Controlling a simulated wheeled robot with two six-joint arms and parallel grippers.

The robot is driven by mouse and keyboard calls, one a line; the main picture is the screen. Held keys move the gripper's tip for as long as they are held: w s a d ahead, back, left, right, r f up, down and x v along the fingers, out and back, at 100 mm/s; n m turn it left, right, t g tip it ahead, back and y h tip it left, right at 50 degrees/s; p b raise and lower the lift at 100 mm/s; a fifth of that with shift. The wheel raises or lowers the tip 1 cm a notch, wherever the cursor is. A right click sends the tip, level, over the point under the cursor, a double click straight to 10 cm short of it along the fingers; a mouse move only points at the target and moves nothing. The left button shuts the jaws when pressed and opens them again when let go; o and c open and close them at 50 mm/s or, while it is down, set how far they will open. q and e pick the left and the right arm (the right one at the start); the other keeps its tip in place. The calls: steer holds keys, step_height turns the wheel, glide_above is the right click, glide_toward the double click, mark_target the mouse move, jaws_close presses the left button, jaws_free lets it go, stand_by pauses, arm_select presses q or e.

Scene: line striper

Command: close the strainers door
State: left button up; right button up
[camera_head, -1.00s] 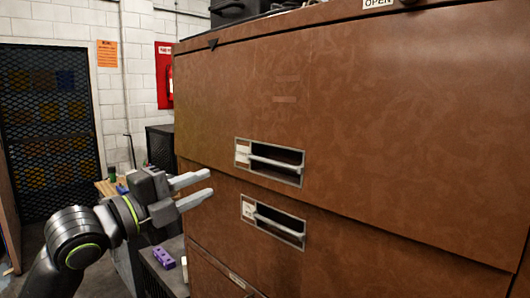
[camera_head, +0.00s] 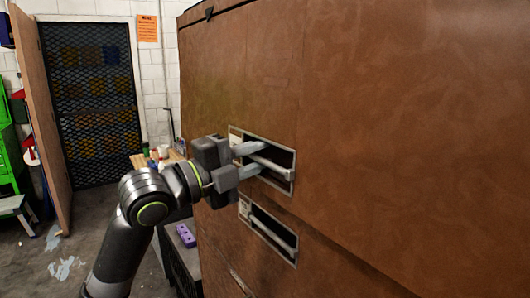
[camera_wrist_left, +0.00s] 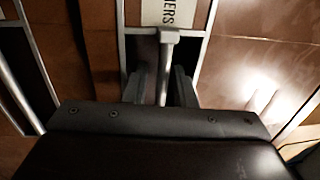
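A brown cabinet front (camera_head: 370,110) fills the right of the head view. Its upper panel has a recessed metal handle (camera_head: 272,165), and a second handle (camera_head: 270,235) sits in the panel below. My left gripper (camera_head: 258,159) is at the upper handle, with its fingers spread apart at the recess. In the left wrist view the handle bar (camera_wrist_left: 165,65) runs between the two fingers, with gaps on both sides. I cannot tell how far the panel stands open. My right gripper is out of view.
A purple object (camera_head: 186,236) lies on a low dark surface beside the cabinet, below my left arm. A wooden door (camera_head: 42,110), a dark mesh panel (camera_head: 95,100) and a green unit (camera_head: 12,150) stand at the left. Floor between them is open.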

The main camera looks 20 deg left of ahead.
arm_select(q)
steer(key=shift+s+a+r, duration=0.1)
steer(key=shift+s+a, duration=0.05)
steer(key=shift+s, duration=0.1)
steer(key=shift+c, duration=0.4)
steer(key=shift+w, duration=0.1)
jaws_close()
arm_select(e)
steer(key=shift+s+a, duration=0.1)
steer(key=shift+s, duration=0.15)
